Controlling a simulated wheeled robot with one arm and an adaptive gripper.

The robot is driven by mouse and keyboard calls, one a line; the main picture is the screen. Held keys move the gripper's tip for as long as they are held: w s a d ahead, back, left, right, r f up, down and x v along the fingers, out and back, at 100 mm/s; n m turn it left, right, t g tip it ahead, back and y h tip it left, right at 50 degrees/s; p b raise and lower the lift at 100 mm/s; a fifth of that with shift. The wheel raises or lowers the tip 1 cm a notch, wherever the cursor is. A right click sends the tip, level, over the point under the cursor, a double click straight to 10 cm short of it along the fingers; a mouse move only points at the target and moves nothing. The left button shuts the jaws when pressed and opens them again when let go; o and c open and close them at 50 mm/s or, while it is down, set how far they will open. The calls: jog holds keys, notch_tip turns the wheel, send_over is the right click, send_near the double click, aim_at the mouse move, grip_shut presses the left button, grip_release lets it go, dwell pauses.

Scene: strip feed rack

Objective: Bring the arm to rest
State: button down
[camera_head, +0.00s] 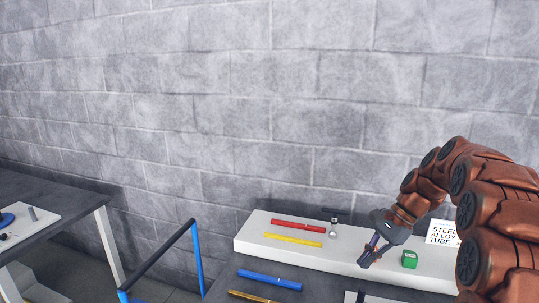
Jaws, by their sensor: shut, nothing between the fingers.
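My gripper (370,253) is at the right of the head view, at the end of my brown arm. It is shut and empty. It points down and left, over or just in front of the white raised rack (258,236). I cannot tell the exact gap between the fingertips and the rack.
On the rack lie a red bar (298,225) and a yellow bar (292,240). A blue bar (269,279) and a gold bar (252,297) lie on the dark table. A "STEEL ALLOY TUBE" sign (442,233) stands behind. A blue-framed handle (160,260) and another table (60,232) are left.

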jog(key=s+a+f+n+h, duration=0.1)
jog(key=s+n, duration=0.3)
jog(key=s, duration=0.7)
jog(key=s+a+f+n+h, duration=0.1)
jog(key=s+a+n+h, duration=0.1)
jog(key=s, duration=1)
jog(key=s+a+f+n+h, duration=0.2)
jog(key=s+n, duration=0.4)
jog(key=s, duration=0.6)
jog(key=shift+a+n+g+h, duration=0.3)
jog(key=shift+a+h, duration=0.05)
jog(key=shift+h, duration=0.35)
